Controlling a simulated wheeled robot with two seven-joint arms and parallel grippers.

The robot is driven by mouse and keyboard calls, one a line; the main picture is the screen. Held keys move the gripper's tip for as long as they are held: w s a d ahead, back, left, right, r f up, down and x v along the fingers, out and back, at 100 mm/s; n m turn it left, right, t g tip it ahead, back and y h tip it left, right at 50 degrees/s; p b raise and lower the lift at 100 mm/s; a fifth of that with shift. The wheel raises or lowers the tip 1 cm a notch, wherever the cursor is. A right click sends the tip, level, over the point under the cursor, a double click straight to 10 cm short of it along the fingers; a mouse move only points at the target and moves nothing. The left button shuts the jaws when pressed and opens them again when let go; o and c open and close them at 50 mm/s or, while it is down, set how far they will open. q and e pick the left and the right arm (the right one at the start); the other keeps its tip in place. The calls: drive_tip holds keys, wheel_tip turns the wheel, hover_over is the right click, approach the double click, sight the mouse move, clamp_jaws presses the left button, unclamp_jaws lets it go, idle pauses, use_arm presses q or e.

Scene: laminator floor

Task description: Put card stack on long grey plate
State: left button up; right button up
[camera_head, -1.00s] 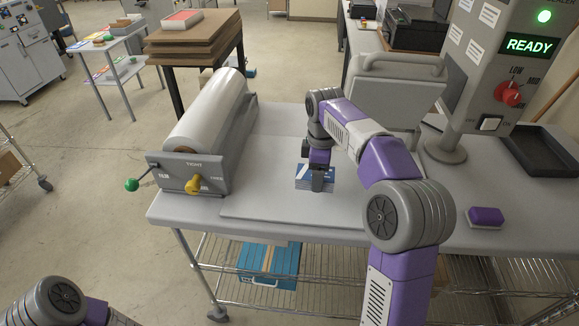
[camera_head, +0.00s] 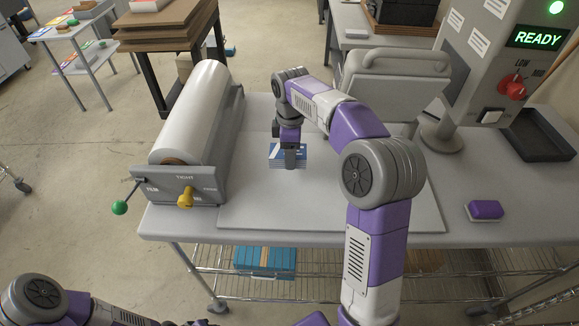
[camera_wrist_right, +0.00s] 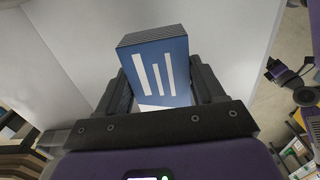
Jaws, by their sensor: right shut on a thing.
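The card stack (camera_head: 289,157) is a small block of cards with a blue top and white bars. My right gripper (camera_head: 290,150) is shut on it. In the right wrist view the card stack (camera_wrist_right: 157,70) sits between the two dark fingers, its blue printed face towards the camera. The long grey plate (camera_head: 350,208) lies flat on the table. The stack is over its left part in the head view; I cannot tell whether it touches the plate.
A roll machine (camera_head: 185,185) with green and yellow knobs stands left of the plate. A grey press (camera_head: 398,85) is behind my right arm. A purple block (camera_head: 485,210), a dark tray (camera_head: 540,135) and a READY control post (camera_head: 500,60) are at right. The plate's front is clear.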

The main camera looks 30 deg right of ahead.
sight(291, 174)
drive_tip(key=shift+f+b, duration=0.4)
drive_tip(key=shift+f, duration=2.45)
drive_tip(key=shift+f, duration=0.15)
drive_tip(key=o, duration=1.3)
drive_tip(key=shift+c, duration=0.2)
wheel_tip(291, 174, up, 12)
drive_tip(key=shift+r+p, duration=0.15)
drive_tip(key=shift+p, duration=1.1)
